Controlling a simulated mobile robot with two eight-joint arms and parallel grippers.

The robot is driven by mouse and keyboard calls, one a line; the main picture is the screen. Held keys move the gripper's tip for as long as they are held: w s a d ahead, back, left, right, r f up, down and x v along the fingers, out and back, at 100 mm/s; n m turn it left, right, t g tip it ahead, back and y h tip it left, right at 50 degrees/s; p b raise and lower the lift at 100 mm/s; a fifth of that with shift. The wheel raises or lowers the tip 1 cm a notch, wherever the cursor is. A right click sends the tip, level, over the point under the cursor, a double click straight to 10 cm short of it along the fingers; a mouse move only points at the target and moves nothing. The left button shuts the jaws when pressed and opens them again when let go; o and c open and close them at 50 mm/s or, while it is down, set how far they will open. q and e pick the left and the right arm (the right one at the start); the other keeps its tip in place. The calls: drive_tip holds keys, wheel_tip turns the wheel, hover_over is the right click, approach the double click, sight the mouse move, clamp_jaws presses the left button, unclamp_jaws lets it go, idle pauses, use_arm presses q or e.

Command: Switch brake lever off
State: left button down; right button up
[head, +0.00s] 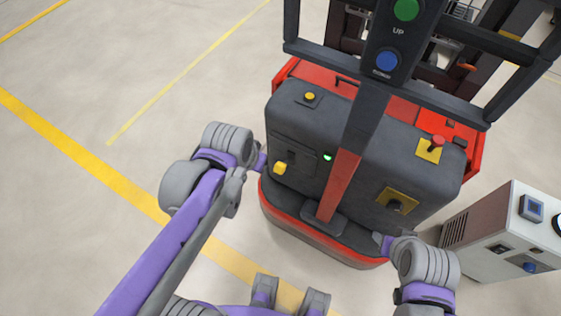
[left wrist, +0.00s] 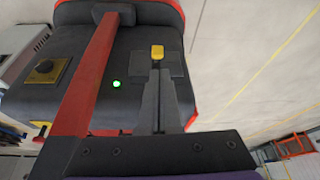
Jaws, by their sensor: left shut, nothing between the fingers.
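A yellow handle (head: 280,168), likely the brake lever, sticks out of the dark front panel of the red and grey machine, left of the red-and-black post. It also shows in the left wrist view (left wrist: 157,52), on a dark square plate. My left gripper (head: 262,161) is close to it on its left side in the head view. In the left wrist view the shut fingers (left wrist: 156,72) point at the handle, with their tips just below it; I cannot tell whether they touch. My right gripper (head: 380,239) is low at the machine's front right, its fingers too small to read.
A green light (head: 327,157) glows between the handle and the post (head: 340,185). A black knob on a yellow plate (head: 396,201) and a red button (head: 437,142) are farther right. A grey control cabinet (head: 500,235) stands at the right. The floor at left is clear.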

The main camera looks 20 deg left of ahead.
use_arm(q)
drive_tip(key=m+g+b, duration=0.2)
drive_tip(key=b, duration=0.2)
hover_over(282, 163)
drive_tip(key=s+x, duration=0.1)
drive_tip(key=x, duration=0.3)
drive_tip(key=shift+s+a+f, duration=0.2)
drive_tip(key=shift+s+f, duration=0.05)
drive_tip(key=x, duration=0.9)
drive_tip(key=shift+w+d+f+b, duration=0.2)
drive_tip(key=shift+f+b, duration=0.15)
drive_tip(key=shift+b, duration=0.05)
drive_tip(key=f, duration=0.1)
drive_tip(key=s+f, duration=0.1)
drive_tip(key=f, duration=0.1)
drive_tip(key=shift+s+a, duration=0.15)
drive_tip(key=shift+s, duration=0.15)
drive_tip(key=shift+s+f, duration=0.2)
drive_tip(key=shift+f, duration=0.15)
drive_tip(key=shift+s+a+f+t+h+b, duration=0.1)
drive_tip(key=shift+s+t+h+b, duration=0.05)
drive_tip(key=shift+t+h+b, duration=0.15)
